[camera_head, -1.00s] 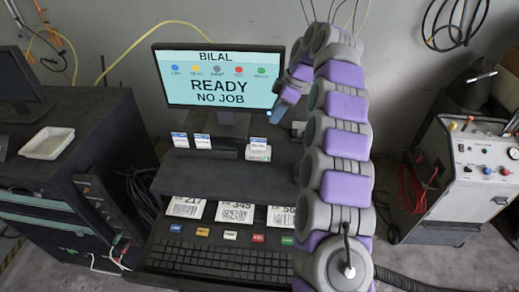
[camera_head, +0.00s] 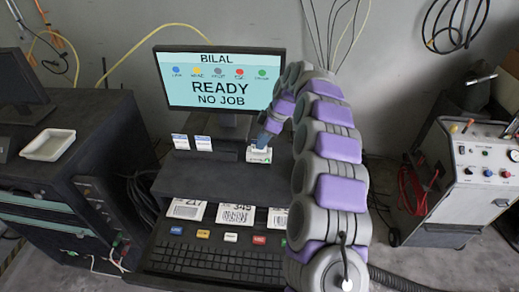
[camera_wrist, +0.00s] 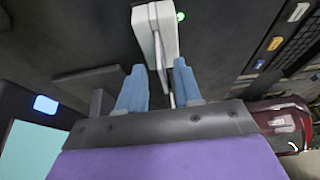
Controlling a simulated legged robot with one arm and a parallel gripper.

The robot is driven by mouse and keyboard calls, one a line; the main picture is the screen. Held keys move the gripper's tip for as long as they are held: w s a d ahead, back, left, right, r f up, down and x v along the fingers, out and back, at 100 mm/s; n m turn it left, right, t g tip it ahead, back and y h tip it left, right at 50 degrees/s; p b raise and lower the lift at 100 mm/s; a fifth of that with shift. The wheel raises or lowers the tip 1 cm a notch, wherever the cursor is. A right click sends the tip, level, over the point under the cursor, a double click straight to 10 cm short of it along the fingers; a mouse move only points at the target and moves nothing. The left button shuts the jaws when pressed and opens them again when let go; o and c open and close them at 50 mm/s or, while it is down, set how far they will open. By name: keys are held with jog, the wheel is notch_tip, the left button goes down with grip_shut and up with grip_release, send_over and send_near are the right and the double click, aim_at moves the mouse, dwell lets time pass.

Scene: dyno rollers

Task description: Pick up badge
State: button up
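A white badge (camera_wrist: 160,52) stands in a white reader (camera_wrist: 152,22) in the wrist view; the reader has a lit green light. My gripper (camera_wrist: 159,68) has two blue fingers, one on each side of the badge's edge, with gaps showing on both sides. It is open. In the head view my gripper (camera_head: 263,141) is just above the reader (camera_head: 258,156) and covers most of the badge there. Two other white badges with blue tops, a left one (camera_head: 180,142) and a right one (camera_head: 203,143), stand on the shelf to the left.
A monitor (camera_head: 221,80) reading "BILAL, READY, NO JOB" stands behind the reader. Printed cards (camera_head: 236,215) and a keyboard (camera_head: 214,264) lie in front. A white tray (camera_head: 48,145) is on the left cabinet. A white machine (camera_head: 480,165) stands at the right.

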jog(key=x, duration=0.3)
jog(key=shift+s+a+r, duration=0.1)
grip_shut()
